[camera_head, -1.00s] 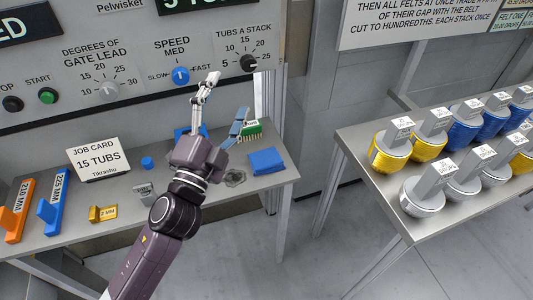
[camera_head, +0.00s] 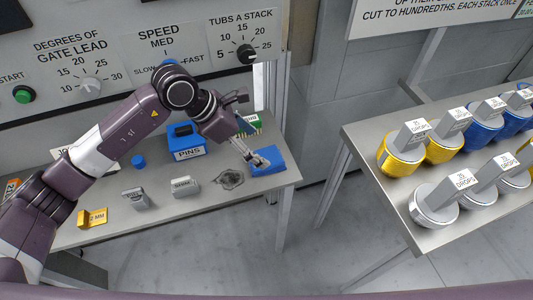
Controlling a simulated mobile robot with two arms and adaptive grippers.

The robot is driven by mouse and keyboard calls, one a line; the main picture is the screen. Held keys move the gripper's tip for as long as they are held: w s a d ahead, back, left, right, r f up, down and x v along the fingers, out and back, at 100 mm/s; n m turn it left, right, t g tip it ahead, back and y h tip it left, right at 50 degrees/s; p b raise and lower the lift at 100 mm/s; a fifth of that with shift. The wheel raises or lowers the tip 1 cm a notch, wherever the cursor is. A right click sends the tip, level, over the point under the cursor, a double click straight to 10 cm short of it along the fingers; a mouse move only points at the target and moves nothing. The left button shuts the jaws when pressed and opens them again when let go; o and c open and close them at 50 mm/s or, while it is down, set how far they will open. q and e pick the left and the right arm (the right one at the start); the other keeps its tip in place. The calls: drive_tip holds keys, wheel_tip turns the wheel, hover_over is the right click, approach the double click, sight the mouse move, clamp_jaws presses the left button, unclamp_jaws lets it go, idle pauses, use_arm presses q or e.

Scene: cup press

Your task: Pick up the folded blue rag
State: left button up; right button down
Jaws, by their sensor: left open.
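The folded blue rag (camera_head: 270,164) lies flat near the right end of the grey bench. My left gripper (camera_head: 253,130) is open and empty, reaching in from the left above the bench. One of its fingers hangs over the left part of the rag and hides a little of it. Its other finger points toward the back, near the green block. I cannot tell whether the lower finger touches the rag. My right gripper is not in view.
A dark grey crumpled patch (camera_head: 229,179) lies just left of the rag. A blue PINS box (camera_head: 186,143), a green block (camera_head: 250,123) and a grey block (camera_head: 185,187) stand nearby. A control panel rises behind; a table (camera_head: 372,137) with labelled spools stands right.

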sight(264, 156)
use_arm(q)
drive_tip(key=shift+w+a+f+y, duration=0.25)
drive_tip(key=shift+a+y, duration=0.05)
drive_tip(key=shift+a, duration=0.25)
drive_tip(key=shift+f, duration=0.25)
drive_tip(key=p+x, duration=0.2)
drive_tip(key=x, duration=0.4)
drive_tip(key=shift+s+f, duration=0.1)
drive_tip(key=shift+f, duration=0.1)
drive_tip(key=shift+d+f, duration=0.2)
drive_tip(key=shift+f, duration=0.15)
drive_tip(key=shift+c, duration=0.6)
drive_tip(key=c, duration=1.1)
drive_tip(key=shift+r, duration=0.1)
drive_tip(key=shift+c, duration=0.2)
